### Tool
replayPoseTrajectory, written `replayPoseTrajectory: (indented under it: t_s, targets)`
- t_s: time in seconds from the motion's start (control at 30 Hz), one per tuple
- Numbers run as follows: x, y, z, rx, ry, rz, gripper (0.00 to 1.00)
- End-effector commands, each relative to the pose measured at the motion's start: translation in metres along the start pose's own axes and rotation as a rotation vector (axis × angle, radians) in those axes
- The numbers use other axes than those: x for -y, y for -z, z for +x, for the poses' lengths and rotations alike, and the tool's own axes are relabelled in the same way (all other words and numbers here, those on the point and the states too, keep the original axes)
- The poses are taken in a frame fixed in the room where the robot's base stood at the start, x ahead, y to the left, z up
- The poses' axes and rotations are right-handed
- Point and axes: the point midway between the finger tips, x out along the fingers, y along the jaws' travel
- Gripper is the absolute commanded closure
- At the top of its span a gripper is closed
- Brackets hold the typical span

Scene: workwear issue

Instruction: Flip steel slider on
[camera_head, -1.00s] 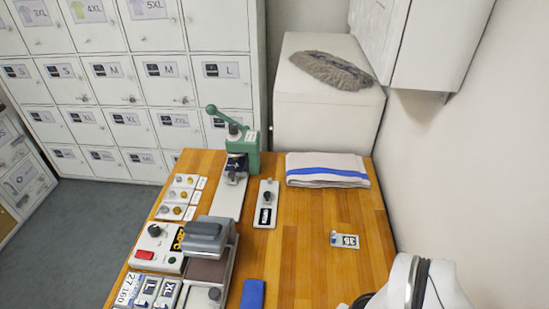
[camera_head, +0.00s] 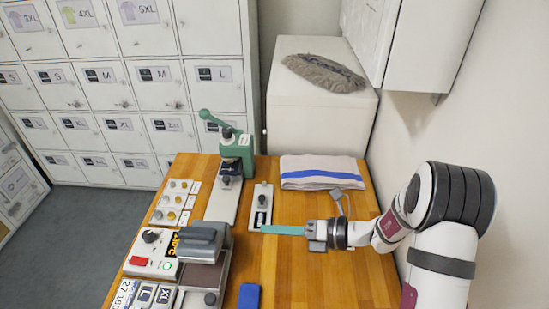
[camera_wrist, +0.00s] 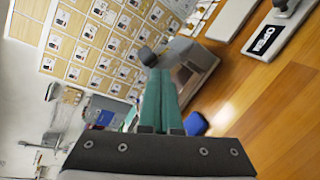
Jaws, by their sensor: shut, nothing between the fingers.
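A narrow pale plate (camera_head: 262,190) with a small metallic slider knob (camera_head: 261,200) and a black label stands on the wooden bench, right of the green hand press. I take this for the steel slider; its setting is too small to read. In the wrist view, the plate (camera_wrist: 262,45) is at the upper right, with the knob near the top edge. My gripper (camera_head: 264,229) reaches in from the right, its teal fingers together and empty. In the head view, the fingertips overlap the plate's near end. In the wrist view, the fingers (camera_wrist: 158,75) are left of the plate, apart from it.
The green press (camera_head: 235,155) stands behind left. A grey heat press (camera_head: 203,240) and a control box (camera_head: 150,250) with a lit green lamp are at the left front. A folded towel (camera_head: 320,172) lies behind my gripper. A blue block (camera_head: 249,296) lies in front.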

Motion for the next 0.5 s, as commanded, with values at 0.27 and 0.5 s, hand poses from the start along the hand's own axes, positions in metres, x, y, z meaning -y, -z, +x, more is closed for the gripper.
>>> replayPoseTrajectory:
  t_s: [0.27,0.5]
  targets:
    - [0.134,-0.015,-0.011,0.411,-0.042,0.637,1.0]
    - [0.149,-0.015,-0.014,0.46,-0.051,0.705,1.0]
